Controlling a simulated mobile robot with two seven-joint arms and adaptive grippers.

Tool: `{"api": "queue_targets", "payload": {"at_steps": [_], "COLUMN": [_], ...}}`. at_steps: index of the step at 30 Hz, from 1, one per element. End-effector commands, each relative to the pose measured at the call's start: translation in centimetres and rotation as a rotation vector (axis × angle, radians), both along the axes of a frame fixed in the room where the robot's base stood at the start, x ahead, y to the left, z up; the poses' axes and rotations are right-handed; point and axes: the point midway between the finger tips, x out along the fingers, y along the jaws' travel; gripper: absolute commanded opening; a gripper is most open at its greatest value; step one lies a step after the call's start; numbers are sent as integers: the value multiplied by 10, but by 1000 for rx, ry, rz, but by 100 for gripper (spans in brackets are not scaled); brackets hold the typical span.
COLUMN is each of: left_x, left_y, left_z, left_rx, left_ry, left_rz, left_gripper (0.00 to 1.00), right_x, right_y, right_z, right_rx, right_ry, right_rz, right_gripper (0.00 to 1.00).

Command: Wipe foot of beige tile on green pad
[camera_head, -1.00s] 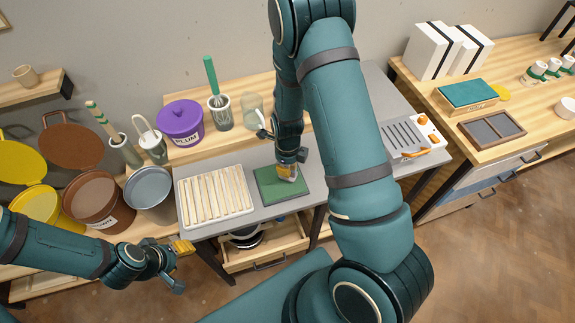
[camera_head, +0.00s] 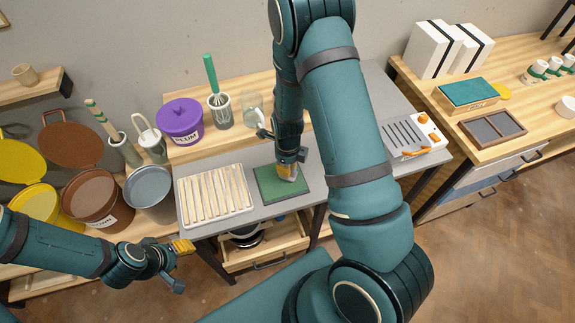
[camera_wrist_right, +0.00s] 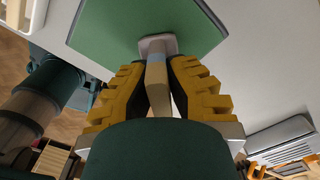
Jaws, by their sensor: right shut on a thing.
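The beige tile (camera_wrist_right: 156,86) stands upright between the fingers of my right gripper (camera_wrist_right: 158,88) in the right wrist view. It has a pale blue band and a lighter, wider foot at its far end. The foot is at the green pad (camera_wrist_right: 112,22) and looks to be touching it. In the head view the green pad (camera_head: 268,188) lies flat on the grey worktop, with my right gripper (camera_head: 288,172) over its upper right part. My left gripper (camera_head: 183,247) hangs empty in front of the bench at lower left; its finger opening is unclear.
A white ribbed tray (camera_head: 249,207) sits left of the pad. A glass jar (camera_head: 251,104) is behind the pad. A slotted grey panel (camera_head: 404,139) lies right of my right arm.

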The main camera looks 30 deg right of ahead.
Motion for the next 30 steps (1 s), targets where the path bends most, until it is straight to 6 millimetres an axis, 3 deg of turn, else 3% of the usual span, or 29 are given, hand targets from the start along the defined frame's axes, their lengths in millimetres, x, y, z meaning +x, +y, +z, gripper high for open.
{"api": "queue_targets", "payload": {"at_steps": [19,30], "left_x": [0,0], "left_y": [0,0], "left_z": [-4,0], "left_rx": [0,0], "left_ry": [0,0], "left_rz": [0,0], "left_gripper": [47,47], "right_x": [1,5], "right_y": [1,19], "right_z": [-6,-5], "right_rx": [0,0], "right_ry": [0,0], "right_rz": [0,1], "right_gripper": [0,0]}}
